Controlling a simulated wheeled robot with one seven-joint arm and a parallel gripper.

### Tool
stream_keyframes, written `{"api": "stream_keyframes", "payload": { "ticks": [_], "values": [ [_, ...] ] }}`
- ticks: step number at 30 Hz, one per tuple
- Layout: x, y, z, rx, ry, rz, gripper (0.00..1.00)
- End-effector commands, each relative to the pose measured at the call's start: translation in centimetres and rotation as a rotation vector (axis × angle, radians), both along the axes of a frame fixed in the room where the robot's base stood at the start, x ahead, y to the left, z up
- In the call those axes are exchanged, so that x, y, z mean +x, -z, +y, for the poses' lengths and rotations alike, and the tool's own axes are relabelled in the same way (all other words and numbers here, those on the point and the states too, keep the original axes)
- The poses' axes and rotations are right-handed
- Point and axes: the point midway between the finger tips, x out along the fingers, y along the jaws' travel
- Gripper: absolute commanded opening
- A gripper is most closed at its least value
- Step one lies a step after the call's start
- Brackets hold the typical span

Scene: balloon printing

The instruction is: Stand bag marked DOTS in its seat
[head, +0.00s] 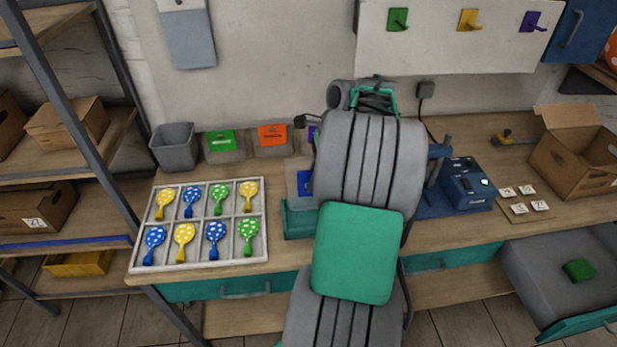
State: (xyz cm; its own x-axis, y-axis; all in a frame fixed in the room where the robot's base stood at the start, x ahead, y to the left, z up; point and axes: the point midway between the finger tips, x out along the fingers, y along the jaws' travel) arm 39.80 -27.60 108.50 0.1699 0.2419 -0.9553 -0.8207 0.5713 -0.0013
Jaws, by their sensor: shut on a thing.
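My arm fills the middle of the head view, and my gripper is hidden behind it. I cannot make out a bag whose marking reads DOTS. A grey item with a blue label (304,182) shows just left of my arm, partly covered by it; its marking is not legible. It is at a teal holder (299,222) on the bench, also partly hidden. Whether this holder contains the seat, and whether my gripper touches the item, cannot be told.
A pale compartment tray (198,268) with several dotted balloons lies left on the bench. Bins with green (220,141) and orange (272,135) labels stand behind it. A blue machine (468,186), small cards (519,208) and an open carton (575,165) are right.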

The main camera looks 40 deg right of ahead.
Motion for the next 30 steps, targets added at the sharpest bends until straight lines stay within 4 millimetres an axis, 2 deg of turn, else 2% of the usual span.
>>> {"api": "stream_keyframes", "payload": {
  "ticks": [1,6,30],
  "values": [
    [0.0,0.9,0.0,0.0,0.0,0.0,0.0],
    [0.0,2.4,0.0,0.0,-0.002,0.0,0.0],
    [0.2,8.5,0.2,-0.001,-0.007,-0.001,0.0]
  ]
}}
